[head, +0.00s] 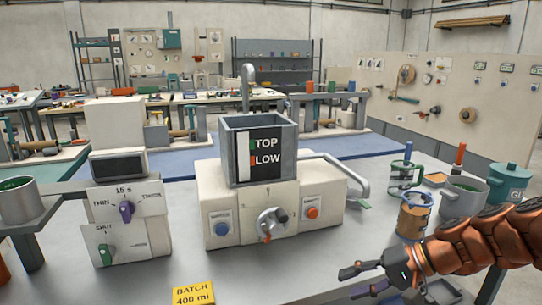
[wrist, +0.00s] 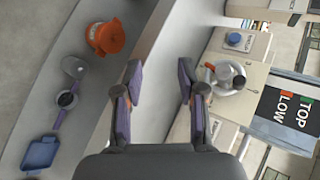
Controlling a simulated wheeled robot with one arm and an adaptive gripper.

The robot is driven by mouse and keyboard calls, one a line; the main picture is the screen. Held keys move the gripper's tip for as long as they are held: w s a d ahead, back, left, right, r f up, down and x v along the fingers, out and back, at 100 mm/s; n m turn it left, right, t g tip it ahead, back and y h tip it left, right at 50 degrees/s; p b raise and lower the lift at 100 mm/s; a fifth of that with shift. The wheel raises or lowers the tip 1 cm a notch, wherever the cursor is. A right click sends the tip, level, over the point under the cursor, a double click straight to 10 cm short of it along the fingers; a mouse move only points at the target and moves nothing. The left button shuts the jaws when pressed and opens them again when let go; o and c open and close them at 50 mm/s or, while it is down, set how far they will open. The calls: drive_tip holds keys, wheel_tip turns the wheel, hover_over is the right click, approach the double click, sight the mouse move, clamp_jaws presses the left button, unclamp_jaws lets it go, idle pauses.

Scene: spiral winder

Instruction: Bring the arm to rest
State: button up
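My gripper (head: 351,282) is at the lower right of the head view, at the end of my orange arm, over the front part of the grey table (head: 290,268). Its two dark fingers stand apart with nothing between them. In the wrist view my gripper (wrist: 159,72) also shows open and empty, with the grey table top beyond the gap. The pale machine (head: 270,205) with the "TOP / LOW" box (head: 262,150) stands to the left of and behind my gripper. Part of the arm is outside the head view.
A jar with brown contents (head: 414,215), a grey pot (head: 463,197) and a teal pot (head: 509,184) stand close behind my arm. A control box (head: 128,220) and a yellow "BATCH 400 ml" card (head: 193,293) are to the left. An orange pot (wrist: 105,37) and blue tray (wrist: 40,153) show in the wrist view.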

drive_tip(key=s+a+f+n+g+h, duration=0.2)
drive_tip(key=s+a+f+g, duration=0.1)
drive_tip(key=s+a, duration=0.3)
drive_tip(key=s+d+f+n+g+h, duration=0.1)
drive_tip(key=s+d+f+h, duration=0.15)
drive_tip(key=s, duration=0.35)
drive_tip(key=s+d+f+g+h, duration=0.1)
drive_tip(key=s+d+h, duration=0.15)
drive_tip(key=s, duration=0.45)
drive_tip(key=s+d+f+n+g+h, duration=0.1)
drive_tip(key=s+h, duration=0.3)
drive_tip(key=s, duration=0.2)
wheel_tip(320, 180, up, 20)
drive_tip(key=t+p, duration=0.1)
drive_tip(key=p, duration=1.8)
drive_tip(key=shift+s+f+y, duration=0.15)
drive_tip(key=shift+y, duration=0.15)
